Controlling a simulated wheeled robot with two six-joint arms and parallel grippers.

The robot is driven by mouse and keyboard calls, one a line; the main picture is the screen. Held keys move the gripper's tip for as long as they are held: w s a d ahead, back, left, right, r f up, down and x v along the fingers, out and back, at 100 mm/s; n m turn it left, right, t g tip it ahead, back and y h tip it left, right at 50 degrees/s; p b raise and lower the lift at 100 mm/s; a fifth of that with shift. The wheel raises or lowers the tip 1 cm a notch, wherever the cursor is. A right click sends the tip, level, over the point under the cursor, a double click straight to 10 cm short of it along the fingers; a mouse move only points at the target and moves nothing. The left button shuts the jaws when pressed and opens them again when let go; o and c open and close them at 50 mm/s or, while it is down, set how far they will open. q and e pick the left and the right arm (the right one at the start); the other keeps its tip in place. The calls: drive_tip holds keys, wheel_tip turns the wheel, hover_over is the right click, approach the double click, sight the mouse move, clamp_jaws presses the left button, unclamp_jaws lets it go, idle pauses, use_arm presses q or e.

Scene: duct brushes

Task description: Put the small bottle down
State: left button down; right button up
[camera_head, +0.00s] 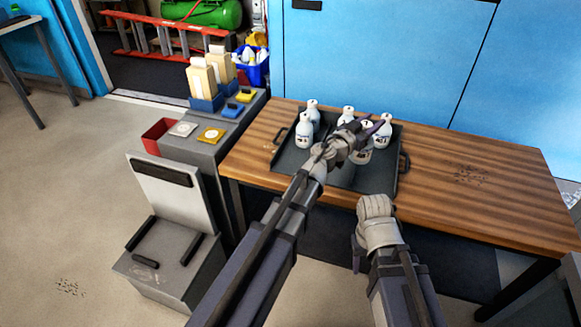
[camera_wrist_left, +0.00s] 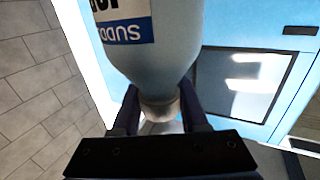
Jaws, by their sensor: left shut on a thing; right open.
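My left gripper (camera_head: 367,133) is over the dark tray (camera_head: 316,170) on the wooden table. In the left wrist view it (camera_wrist_left: 160,112) is shut on the neck of a small pale bottle (camera_wrist_left: 160,60) with a blue and white label, which appears upside down there. In the head view the gripper and its arm partly cover the bottles close to it, so I cannot tell whether the held one touches the tray. Several white bottles stand in the tray, one at its left (camera_head: 304,132) and one at its right (camera_head: 384,132). My right gripper (camera_head: 362,240) is open, in front of the table.
The right part of the wooden table (camera_head: 480,205) is clear. A grey cabinet (camera_head: 228,145) with cartons, a yellow block and a red bin (camera_head: 157,136) stands to the left. Blue cabinet doors (camera_head: 370,55) close off the back.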

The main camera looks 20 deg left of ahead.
use_arm(q)
drive_tip(key=w+a+n+t+y, duration=0.1)
drive_tip(key=w+a+n+y, duration=0.25)
drive_tip(key=a, duration=0.75)
drive_tip(key=w+a+n+t+y, duration=0.15)
drive_tip(key=a+y, duration=0.25)
drive_tip(key=a, duration=0.8)
wheel_tip(320, 180, down, 6)
drive_tip(key=b, duration=0.6)
drive_tip(key=shift+d, duration=0.15)
drive_tip(key=shift+w+f, duration=0.1)
drive_tip(key=shift+f, duration=0.05)
wheel_tip(320, 180, down, 4)
drive_tip(key=b, duration=0.3)
drive_tip(key=shift+r+b, duration=0.2)
drive_tip(key=shift+b, duration=0.2)
drive_tip(key=shift+f, duration=0.15)
drive_tip(key=shift+c, duration=2.2)
unclamp_jaws()
